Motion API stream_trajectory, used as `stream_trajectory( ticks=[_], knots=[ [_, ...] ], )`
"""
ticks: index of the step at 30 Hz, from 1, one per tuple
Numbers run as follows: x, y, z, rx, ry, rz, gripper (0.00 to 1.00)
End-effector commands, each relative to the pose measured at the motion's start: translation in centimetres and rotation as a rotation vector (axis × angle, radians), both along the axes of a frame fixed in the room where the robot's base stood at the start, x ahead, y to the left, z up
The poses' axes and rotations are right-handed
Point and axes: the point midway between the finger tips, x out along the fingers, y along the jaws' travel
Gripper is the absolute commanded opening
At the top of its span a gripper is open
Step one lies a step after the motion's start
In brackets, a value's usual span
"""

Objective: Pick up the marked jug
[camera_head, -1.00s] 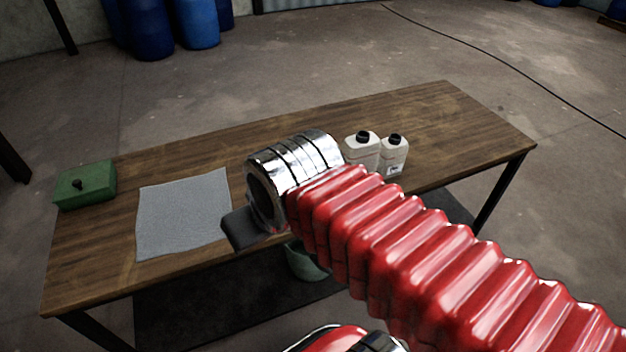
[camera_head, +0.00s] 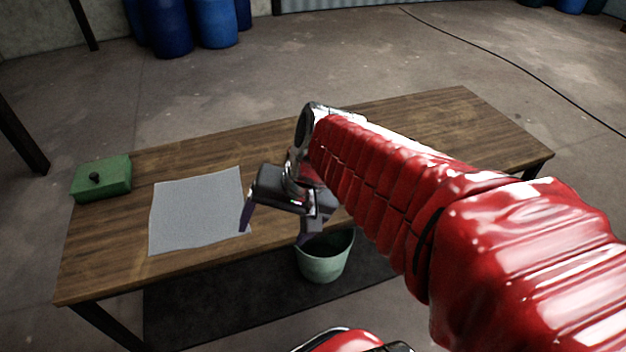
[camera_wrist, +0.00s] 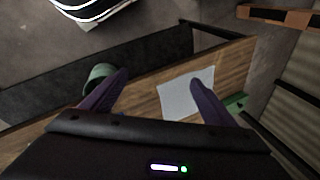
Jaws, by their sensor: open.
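My gripper (camera_head: 272,222) is open and empty above the front of the wooden table, beside the right edge of the grey cloth. Its two purple fingers stand apart in the wrist view (camera_wrist: 158,92), with the table and cloth beyond them. No jug shows in either view now; my red arm covers the part of the table where two pale jugs with black caps stood a second ago. I cannot tell here which jug bears the mark.
The grey cloth (camera_head: 198,212) lies flat on the wooden table (camera_head: 185,153). A green box (camera_head: 103,180) with a dark knob sits at the table's left end. A green bucket (camera_head: 325,262) stands below the front edge on a dark mat (camera_head: 215,310). Blue barrels (camera_head: 168,25) stand far behind.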

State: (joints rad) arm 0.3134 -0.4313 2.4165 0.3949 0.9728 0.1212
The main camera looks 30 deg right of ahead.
Motion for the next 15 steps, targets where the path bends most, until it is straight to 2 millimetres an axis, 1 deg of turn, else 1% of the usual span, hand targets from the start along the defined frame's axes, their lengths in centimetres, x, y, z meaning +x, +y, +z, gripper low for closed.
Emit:
stream_trajectory(
  ticks=[1,8,11,15],
  knots=[
    [0.6,-0.5,-0.6,0.056,0.031,-0.068,0.81],
    [3.5,-2.7,-2.3,0.311,0.122,-0.367,0.81],
    [4.8,-4.1,-2.9,0.425,0.154,-0.5,0.81],
    [6.7,-6.7,-3.9,0.586,0.19,-0.687,0.81]
  ],
)
